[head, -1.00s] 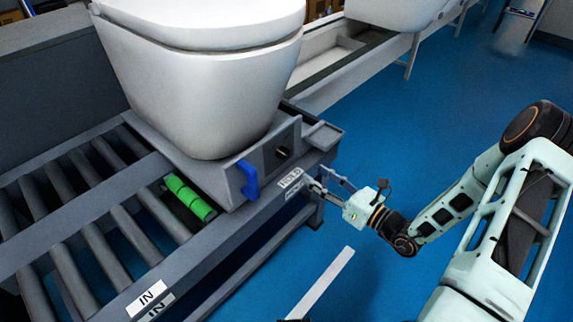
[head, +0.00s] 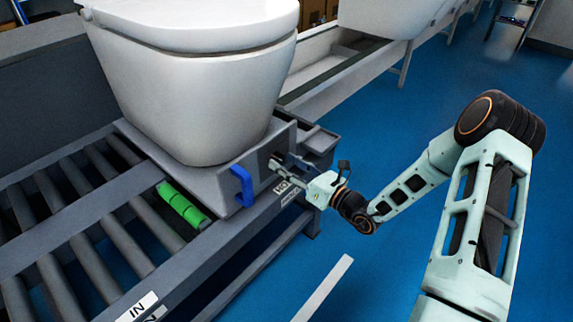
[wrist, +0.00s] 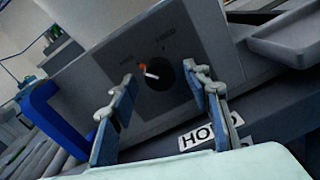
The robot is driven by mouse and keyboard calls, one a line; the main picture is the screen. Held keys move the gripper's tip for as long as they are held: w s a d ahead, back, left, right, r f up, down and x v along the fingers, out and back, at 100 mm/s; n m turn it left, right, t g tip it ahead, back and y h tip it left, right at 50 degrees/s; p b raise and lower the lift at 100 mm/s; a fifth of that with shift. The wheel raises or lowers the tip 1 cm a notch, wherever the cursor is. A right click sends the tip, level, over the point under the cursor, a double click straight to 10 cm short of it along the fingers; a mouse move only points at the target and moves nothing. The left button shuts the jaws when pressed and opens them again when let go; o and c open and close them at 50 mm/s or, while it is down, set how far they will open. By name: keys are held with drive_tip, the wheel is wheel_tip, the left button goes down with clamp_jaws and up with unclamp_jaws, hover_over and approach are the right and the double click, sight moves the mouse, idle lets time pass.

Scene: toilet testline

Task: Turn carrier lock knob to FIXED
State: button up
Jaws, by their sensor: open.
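The lock knob (wrist: 163,84) is a dark round knob on the grey carrier's (wrist: 92,72) end face. Its white pointer, with an orange end, leans to the upper left in the wrist view. Small blurred lettering, seemingly FIXED (wrist: 165,36), stands above the knob, and another unreadable label sits at upper left. My gripper (wrist: 159,76) is open, one finger on each side of the knob in the picture; I cannot tell whether either touches it. In the head view my gripper (head: 279,170) is at the carrier's face and covers the knob.
A white toilet (head: 190,90) stands on the carrier. A blue handle (head: 243,186) is left of the knob. A HOLD label (wrist: 211,131) is on the rail below. A green roller (head: 184,206) lies at left, a grey tray (head: 320,141) at right. Blue floor (head: 385,265) is clear.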

drive_tip(key=shift+c, duration=0.4)
drive_tip(key=c, duration=1.1)
